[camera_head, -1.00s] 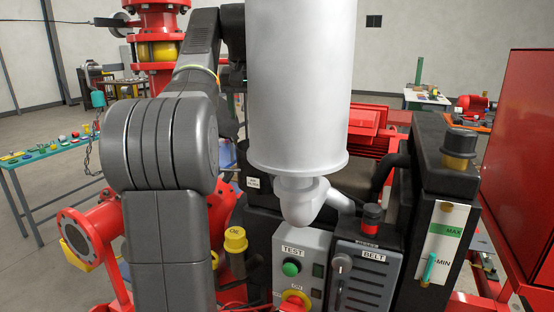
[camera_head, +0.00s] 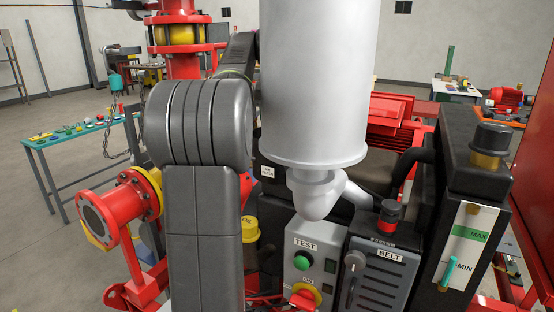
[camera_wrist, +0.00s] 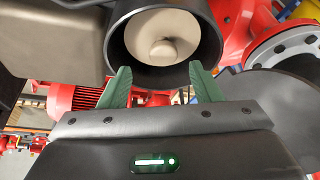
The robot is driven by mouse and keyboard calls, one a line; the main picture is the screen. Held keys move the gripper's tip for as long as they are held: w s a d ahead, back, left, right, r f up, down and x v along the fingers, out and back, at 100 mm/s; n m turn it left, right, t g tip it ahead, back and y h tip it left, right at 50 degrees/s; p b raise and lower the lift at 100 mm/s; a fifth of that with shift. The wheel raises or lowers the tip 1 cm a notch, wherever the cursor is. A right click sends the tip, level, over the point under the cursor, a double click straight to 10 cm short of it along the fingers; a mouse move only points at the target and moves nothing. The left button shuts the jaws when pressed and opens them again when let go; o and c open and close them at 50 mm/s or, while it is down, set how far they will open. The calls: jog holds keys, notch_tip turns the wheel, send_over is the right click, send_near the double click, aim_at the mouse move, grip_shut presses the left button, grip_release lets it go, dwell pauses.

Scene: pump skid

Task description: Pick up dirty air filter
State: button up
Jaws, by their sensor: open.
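In the wrist view, a beige round filter end (camera_wrist: 160,35) with a central knob sits inside a dark, open-mouthed round housing (camera_wrist: 211,35). My gripper (camera_wrist: 160,72) is open and empty. Its two green fingers are apart just below the housing mouth, and the filter is not between them. I cannot tell whether they touch the rim. In the head view my gripper and the filter are hidden behind my arm and the large grey cylinder.
A large light-grey cylinder (camera_head: 314,85) with an elbow pipe blocks the middle of the head view. Below it stand a TEST box (camera_head: 305,250) and a BELT panel (camera_head: 378,275). A red flanged pipe (camera_head: 120,212) is at left, and a small-parts table (camera_head: 85,135) stands behind it.

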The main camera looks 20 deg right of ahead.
jog(key=x, duration=0.4)
jog(key=shift+w+a+f, duration=0.2)
jog(key=shift+f, duration=0.15)
grip_shut()
